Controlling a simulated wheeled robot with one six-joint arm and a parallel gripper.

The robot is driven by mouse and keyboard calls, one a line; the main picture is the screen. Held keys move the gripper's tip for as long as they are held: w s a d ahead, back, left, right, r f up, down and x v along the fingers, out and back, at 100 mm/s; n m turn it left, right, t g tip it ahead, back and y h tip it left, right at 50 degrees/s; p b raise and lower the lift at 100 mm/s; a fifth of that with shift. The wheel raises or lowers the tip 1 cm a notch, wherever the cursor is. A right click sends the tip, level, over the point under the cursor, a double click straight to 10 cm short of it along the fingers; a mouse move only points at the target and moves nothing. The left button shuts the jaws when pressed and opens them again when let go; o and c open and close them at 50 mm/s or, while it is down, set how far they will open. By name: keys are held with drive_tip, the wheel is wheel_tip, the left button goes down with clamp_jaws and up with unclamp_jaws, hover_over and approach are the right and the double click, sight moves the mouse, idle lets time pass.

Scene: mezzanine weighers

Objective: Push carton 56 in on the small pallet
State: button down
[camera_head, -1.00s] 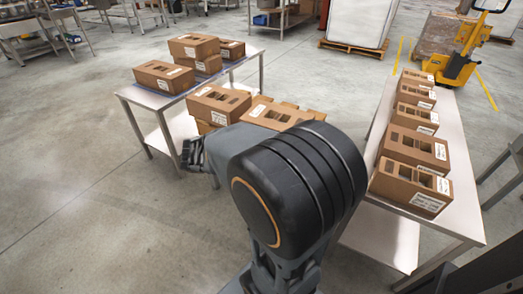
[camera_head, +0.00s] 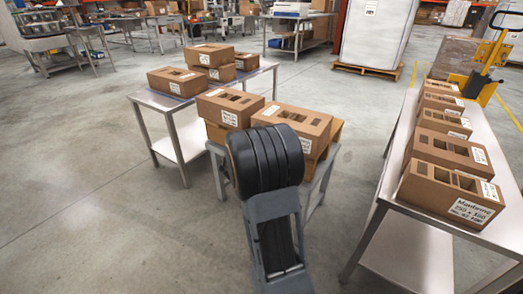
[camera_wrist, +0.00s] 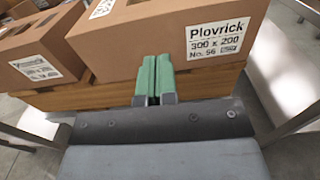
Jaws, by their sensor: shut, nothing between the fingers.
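Carton 56 (camera_wrist: 215,40), a brown box with a white "Plovrick 300 x 200 No. 56" label, fills the upper right of the wrist view. In the head view carton 56 (camera_head: 295,118) lies beyond my arm, with slots in its top. Under it is the wooden small pallet (camera_wrist: 205,84), partly covered; its edge (camera_head: 337,128) shows in the head view. My gripper (camera_wrist: 156,75) is shut and empty, its green fingertips in front of the carton's near face, left of the label. I cannot tell whether they touch it. My arm hides the gripper in the head view.
Another carton (camera_wrist: 42,50) stands left of carton 56. A metal table (camera_head: 158,97) with several cartons is behind on the left. A long table (camera_head: 392,195) with a row of cartons stands right. The floor at front left is clear.

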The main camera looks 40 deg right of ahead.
drive_tip(key=b+x, duration=0.1)
drive_tip(key=x, duration=0.6)
drive_tip(key=shift+d+b, duration=0.15)
drive_tip(key=shift+b, duration=0.25)
drive_tip(key=shift+w, duration=0.15)
